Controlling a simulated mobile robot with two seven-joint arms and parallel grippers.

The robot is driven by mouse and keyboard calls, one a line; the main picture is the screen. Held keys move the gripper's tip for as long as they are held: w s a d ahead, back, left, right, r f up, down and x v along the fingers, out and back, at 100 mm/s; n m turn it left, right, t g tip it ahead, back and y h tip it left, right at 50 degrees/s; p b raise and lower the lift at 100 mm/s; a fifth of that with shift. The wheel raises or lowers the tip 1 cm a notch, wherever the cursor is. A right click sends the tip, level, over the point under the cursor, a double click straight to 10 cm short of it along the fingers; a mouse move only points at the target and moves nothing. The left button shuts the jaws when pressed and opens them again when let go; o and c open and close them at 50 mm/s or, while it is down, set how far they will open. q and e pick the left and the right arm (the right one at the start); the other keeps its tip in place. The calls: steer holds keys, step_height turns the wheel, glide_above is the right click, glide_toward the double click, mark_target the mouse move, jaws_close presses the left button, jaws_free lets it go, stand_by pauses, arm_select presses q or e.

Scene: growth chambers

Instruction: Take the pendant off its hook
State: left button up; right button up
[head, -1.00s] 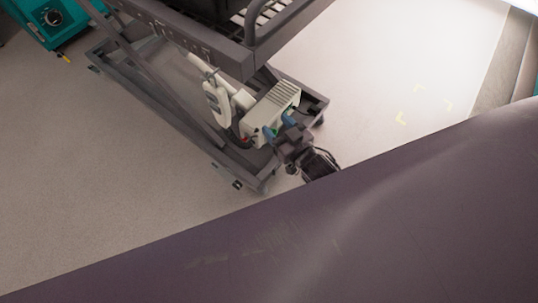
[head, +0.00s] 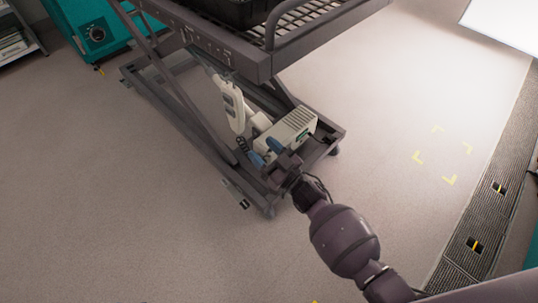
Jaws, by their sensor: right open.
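The pendant (head: 233,106) is a pale hand control with small buttons. It hangs upright, slightly tilted, at the lift cart's side below the top frame. Its hook is too small to make out. A dark coiled cord (head: 241,146) shows below it. My right gripper (head: 265,153) reaches in from the lower right. Its two blue fingertips are apart and empty, below and to the right of the pendant, in front of the pale control box (head: 286,132). It does not appear to touch the pendant. My left gripper is not in view.
The cart's dark base frame (head: 190,136) and slanted leg surround the pendant. The cart's top with a railing (head: 280,22) overhangs it. A teal unit (head: 92,28) stands at the upper left.

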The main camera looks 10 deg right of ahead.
mark_target(242, 129)
steer(key=b+x, duration=0.1)
steer(key=x, duration=0.4)
steer(key=shift+f, duration=0.15)
steer(key=x, duration=0.3)
steer(key=shift+b+x, duration=0.3)
steer(key=shift+x, duration=1)
steer(key=shift+c, duration=0.3)
steer(key=c, duration=0.9)
steer(key=shift+r, duration=0.3)
